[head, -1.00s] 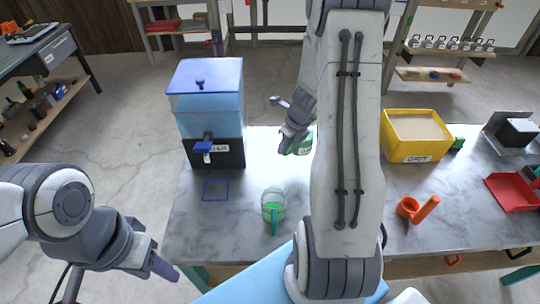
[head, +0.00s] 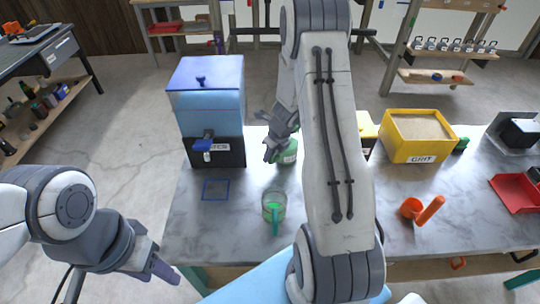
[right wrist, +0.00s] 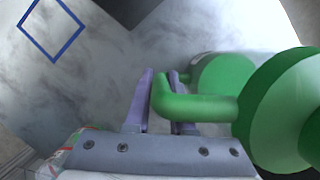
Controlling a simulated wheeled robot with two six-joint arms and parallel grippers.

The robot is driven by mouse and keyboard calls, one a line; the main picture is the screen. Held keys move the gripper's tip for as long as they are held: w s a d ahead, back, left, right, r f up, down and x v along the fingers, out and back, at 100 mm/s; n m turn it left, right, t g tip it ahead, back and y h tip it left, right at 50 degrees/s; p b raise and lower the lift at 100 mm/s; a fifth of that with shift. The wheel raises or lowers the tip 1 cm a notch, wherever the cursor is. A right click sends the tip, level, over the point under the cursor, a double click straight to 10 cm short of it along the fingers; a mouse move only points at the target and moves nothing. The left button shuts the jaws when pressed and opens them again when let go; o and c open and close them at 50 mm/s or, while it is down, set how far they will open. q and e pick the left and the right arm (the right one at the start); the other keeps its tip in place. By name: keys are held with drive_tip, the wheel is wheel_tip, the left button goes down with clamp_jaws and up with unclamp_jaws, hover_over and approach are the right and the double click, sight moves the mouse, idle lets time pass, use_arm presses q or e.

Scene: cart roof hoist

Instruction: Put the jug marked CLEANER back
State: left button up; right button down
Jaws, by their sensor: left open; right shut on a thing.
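My right gripper (head: 275,145) is over the back of the marble table and is shut on the green handle of a jug (head: 288,157). The jug is green with a pale label too small to read; my gripper hides part of it. In the right wrist view the fingers (right wrist: 162,78) close at the green handle, and the green jug (right wrist: 290,110) fills the right side. I cannot tell whether its base touches the table. A blue square outline (head: 216,189) is on the table, empty; it also shows in the wrist view (right wrist: 50,30). My left gripper (head: 160,262) is open and empty, left of the table.
A blue dispenser (head: 205,92) stands at back left. A yellow GRIT bin (head: 415,150), an orange scoop (head: 411,208) and a red dustpan (head: 517,192) are on the right. My right arm hides the middle.

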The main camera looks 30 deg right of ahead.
drive_tip(key=shift+f, duration=0.1)
drive_tip(key=c, duration=0.8)
unclamp_jaws()
drive_tip(key=shift+o, duration=0.2)
